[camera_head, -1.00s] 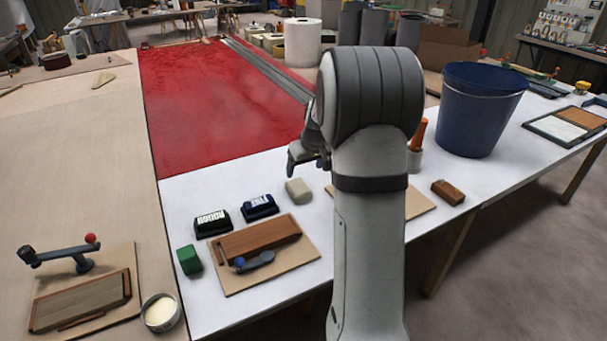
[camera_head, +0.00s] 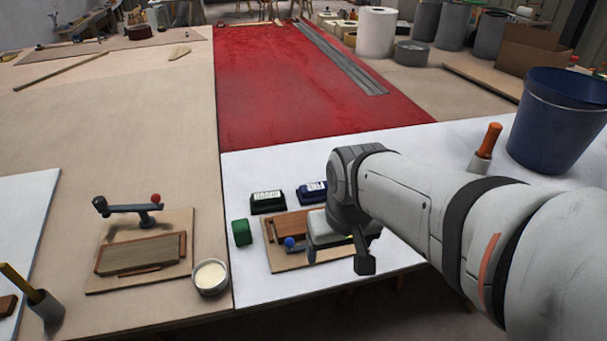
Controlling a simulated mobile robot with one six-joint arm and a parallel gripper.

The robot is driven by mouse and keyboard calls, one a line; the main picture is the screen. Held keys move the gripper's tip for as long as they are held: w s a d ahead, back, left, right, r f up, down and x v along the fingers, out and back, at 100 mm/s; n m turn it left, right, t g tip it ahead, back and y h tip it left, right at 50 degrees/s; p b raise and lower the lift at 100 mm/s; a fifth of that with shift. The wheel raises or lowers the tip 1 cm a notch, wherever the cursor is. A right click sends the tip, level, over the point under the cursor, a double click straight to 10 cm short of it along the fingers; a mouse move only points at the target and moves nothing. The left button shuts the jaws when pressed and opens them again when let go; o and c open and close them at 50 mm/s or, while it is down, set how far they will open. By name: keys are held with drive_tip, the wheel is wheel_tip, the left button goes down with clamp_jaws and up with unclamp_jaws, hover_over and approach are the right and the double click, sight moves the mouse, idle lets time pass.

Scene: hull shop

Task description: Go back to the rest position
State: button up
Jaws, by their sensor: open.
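My gripper (camera_head: 338,262) is open, with its two dark fingers apart and nothing seen between them. It shows in front of the right part of a small board (camera_head: 283,263) on the white table section (camera_head: 245,285). My arm reaches in from the lower right and hides part of that board and the wooden block (camera_head: 290,226) on it. I cannot tell how high the gripper is above the board.
A green block (camera_head: 241,232), a dark green labelled block (camera_head: 267,202) and a dark blue labelled block (camera_head: 312,192) lie near the board. A tin (camera_head: 210,277) stands left of it. A blue bucket (camera_head: 557,125) stands at the right.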

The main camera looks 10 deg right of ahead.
drive_tip(key=shift+s, duration=0.1)
wheel_tip(320, 180, up, 9)
drive_tip(key=p, duration=0.8)
drive_tip(key=shift+s+f, duration=0.15)
drive_tip(key=shift+f, duration=0.05)
